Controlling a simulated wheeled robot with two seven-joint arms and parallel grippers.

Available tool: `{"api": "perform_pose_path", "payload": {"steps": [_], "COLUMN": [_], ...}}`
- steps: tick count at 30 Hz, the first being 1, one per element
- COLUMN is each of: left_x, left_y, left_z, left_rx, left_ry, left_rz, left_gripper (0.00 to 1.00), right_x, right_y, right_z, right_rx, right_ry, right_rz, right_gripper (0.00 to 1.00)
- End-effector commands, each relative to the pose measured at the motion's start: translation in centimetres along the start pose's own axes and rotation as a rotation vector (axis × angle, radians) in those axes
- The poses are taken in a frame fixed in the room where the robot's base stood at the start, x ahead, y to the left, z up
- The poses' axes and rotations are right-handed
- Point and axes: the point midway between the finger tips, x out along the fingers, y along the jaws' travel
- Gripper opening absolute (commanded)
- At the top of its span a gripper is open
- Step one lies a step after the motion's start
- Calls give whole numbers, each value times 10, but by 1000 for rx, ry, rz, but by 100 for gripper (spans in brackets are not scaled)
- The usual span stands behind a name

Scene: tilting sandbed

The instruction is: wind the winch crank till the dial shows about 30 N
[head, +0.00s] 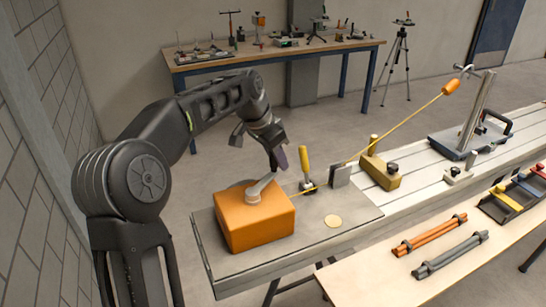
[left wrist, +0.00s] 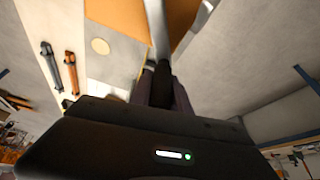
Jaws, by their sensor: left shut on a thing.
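The winch is an orange box (head: 255,222) on the near left end of the grey bench, with a grey crank arm (head: 262,187) on top. In the left wrist view the orange box (left wrist: 185,20) and the pale crank arm (left wrist: 157,25) show above the jaws. My left gripper (head: 280,160) is shut on the crank handle (left wrist: 162,75) at the arm's outer end; the fingers mostly hide it. A yellow line (head: 412,112) runs from near the winch up to an orange piece by a metal post. I see no readable dial face. My right gripper is not in view.
A yellow-handled lever (head: 305,162), a grey upright block (head: 340,175) and a brass-coloured block (head: 380,171) stand beyond the winch. A pale round disc (head: 333,221) lies flat nearby. Orange rods (head: 430,235) and grey rods (head: 450,254) lie on the wooden table in front.

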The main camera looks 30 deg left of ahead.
Motion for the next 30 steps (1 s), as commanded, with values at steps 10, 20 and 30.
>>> {"api": "perform_pose_path", "payload": {"steps": [10,20,30], "left_x": [3,2,-6], "left_y": [7,5,3], "left_z": [0,0,0], "left_rx": [2,0,-1], "left_ry": [-5,-5,-3], "left_rz": [16,10,5], "left_gripper": [0,44,44], "right_x": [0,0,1], "right_y": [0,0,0], "right_z": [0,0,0], "right_rx": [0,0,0], "right_ry": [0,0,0], "right_rz": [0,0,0], "right_gripper": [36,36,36]}}
